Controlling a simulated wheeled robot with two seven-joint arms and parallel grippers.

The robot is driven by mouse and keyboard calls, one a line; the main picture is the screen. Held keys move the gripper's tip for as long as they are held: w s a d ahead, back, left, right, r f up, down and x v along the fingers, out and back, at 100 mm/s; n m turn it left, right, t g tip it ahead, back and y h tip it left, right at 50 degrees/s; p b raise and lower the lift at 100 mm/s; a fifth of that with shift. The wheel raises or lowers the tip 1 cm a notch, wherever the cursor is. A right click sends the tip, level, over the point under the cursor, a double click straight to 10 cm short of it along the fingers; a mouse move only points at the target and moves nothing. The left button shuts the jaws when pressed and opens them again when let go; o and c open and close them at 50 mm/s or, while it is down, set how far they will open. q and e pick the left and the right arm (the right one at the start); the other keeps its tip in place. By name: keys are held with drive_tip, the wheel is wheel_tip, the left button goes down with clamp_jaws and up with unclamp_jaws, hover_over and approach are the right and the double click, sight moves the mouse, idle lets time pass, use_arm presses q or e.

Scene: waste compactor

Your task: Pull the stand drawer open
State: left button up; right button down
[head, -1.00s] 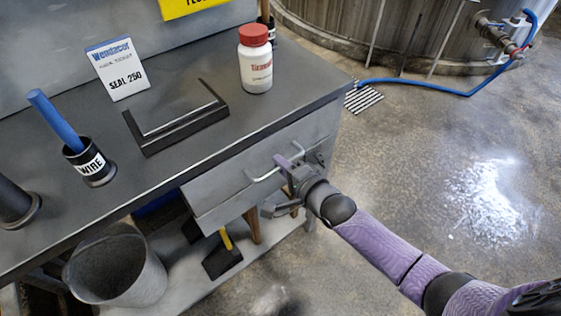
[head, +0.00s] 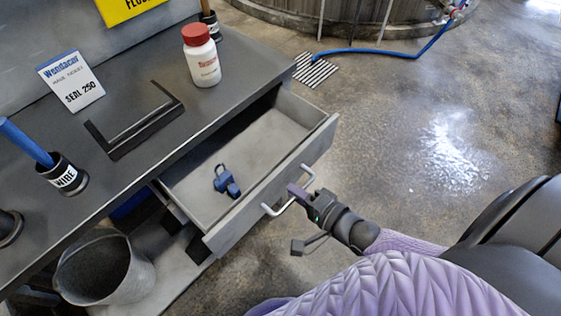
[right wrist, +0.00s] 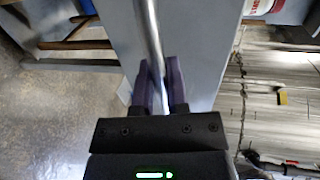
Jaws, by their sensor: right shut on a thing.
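The stand drawer (head: 228,233) is pulled well out from under the grey bench top in the head view. A blue object (head: 227,181) lies inside it, on the drawer floor. The drawer's metal bar handle (head: 279,207) is on its front face. My left gripper is not in view.
A grey bucket (head: 104,272) stands below.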

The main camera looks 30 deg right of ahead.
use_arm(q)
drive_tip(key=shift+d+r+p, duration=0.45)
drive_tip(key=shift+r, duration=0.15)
use_arm(e)
drive_tip(key=f+v, duration=0.1)
drive_tip(key=v, duration=0.5)
drive_tip(key=shift+f, duration=0.2)
drive_tip(key=shift+s, duration=0.15)
drive_tip(key=c, duration=0.7)
unclamp_jaws()
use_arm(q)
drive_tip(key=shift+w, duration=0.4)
